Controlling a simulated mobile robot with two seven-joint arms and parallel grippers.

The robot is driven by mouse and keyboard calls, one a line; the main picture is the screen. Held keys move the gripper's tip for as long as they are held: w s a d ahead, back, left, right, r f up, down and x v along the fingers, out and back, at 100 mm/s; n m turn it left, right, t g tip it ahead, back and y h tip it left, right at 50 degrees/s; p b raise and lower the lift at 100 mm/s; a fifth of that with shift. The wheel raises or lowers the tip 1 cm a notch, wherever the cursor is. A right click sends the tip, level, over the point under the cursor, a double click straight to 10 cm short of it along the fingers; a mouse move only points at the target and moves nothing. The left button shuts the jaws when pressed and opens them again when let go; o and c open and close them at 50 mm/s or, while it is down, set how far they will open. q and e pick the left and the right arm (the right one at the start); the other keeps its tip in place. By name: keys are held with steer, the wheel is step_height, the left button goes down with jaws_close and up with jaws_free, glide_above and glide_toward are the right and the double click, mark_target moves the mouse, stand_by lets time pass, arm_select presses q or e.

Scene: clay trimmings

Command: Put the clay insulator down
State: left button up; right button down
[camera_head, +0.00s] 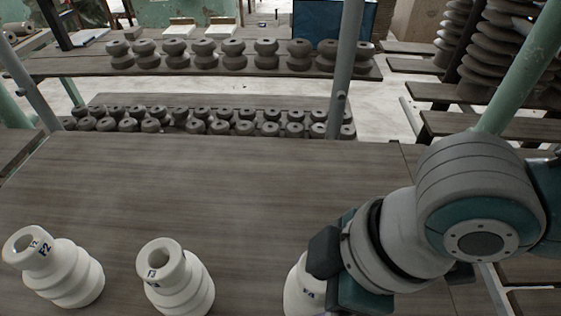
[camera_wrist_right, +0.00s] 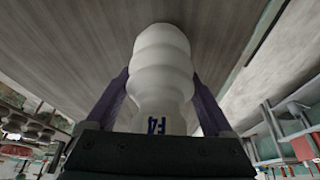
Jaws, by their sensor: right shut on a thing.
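A white ribbed clay insulator (camera_head: 298,291) with blue lettering is at the bottom of the head view, partly hidden by my right gripper. In the wrist view the same insulator (camera_wrist_right: 161,70) lies between the two fingers of my right gripper (camera_wrist_right: 162,95), which is shut on it. The wooden shelf board (camera_head: 230,190) is under it in the head view. I cannot tell whether the insulator's base touches the board. My left gripper is not in view.
Two more white insulators stand on the board to the left, one at the far left (camera_head: 60,272) and one in the middle (camera_head: 178,282). The board behind them is bare. Dark insulators (camera_head: 233,55) fill lower racks beyond. A grey-green post (camera_head: 347,70) rises behind the board.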

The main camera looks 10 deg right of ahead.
steer(key=shift+f, duration=0.1)
jaws_free()
steer(key=v, duration=0.3)
steer(key=shift+w+a+p, duration=0.1)
steer(key=shift+p, duration=0.3)
steer(key=s+d, duration=0.1)
steer(key=d, duration=0.2)
steer(key=s+d+b, duration=0.1)
steer(key=s+d, duration=0.1)
steer(key=d, duration=0.2)
steer(key=s+d+b, duration=0.1)
steer(key=s+d, duration=0.1)
steer(key=d, duration=0.2)
steer(key=shift+d, duration=0.1)
